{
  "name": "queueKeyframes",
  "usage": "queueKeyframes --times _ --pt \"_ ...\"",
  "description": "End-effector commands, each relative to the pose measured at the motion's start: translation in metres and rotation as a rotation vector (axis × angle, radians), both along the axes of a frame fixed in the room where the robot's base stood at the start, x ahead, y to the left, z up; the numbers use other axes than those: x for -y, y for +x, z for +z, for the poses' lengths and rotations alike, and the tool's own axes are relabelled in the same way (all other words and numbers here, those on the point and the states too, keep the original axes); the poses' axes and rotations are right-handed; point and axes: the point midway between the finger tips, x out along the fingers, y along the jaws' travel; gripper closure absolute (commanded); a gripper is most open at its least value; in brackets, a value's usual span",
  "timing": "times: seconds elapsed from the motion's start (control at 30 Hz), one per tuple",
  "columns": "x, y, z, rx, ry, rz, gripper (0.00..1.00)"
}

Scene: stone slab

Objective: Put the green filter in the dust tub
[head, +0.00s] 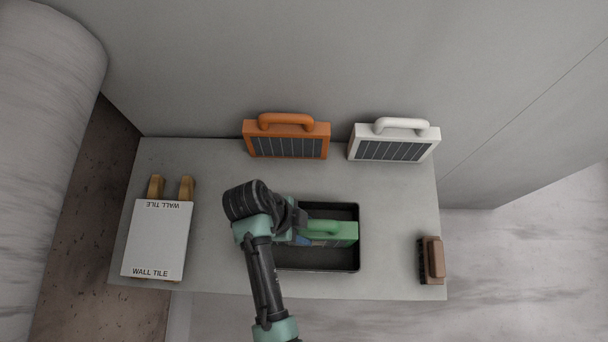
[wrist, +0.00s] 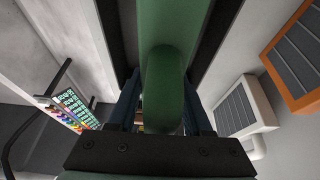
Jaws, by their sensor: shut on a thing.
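The green filter (head: 345,232) has a rounded handle on top, and its handle (wrist: 165,95) fills the middle of the wrist view. My gripper (wrist: 165,110) is shut on this handle, with a finger on either side of it. In the head view the filter is over or inside the black dust tub (head: 357,256) on the slab. I cannot tell whether it touches the tub floor. My arm hides the left part of the filter and of the tub in the head view.
An orange filter (head: 288,140) and a white filter (head: 395,143) stand along the back of the slab (head: 215,165). A wall tile box (head: 158,238) is at the left. A brown brush (head: 433,260) lies at the right edge. The slab between tub and brush is clear.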

Motion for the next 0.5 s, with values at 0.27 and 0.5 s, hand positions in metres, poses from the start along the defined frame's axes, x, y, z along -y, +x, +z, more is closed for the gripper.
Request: queueKeyframes --times 0.27,0.5 --pt "0.0000 0.0009 -0.0052 0.003 0.000 0.000 1.00" --pt "-0.0001 0.0004 -0.0066 0.001 0.001 0.000 0.31"
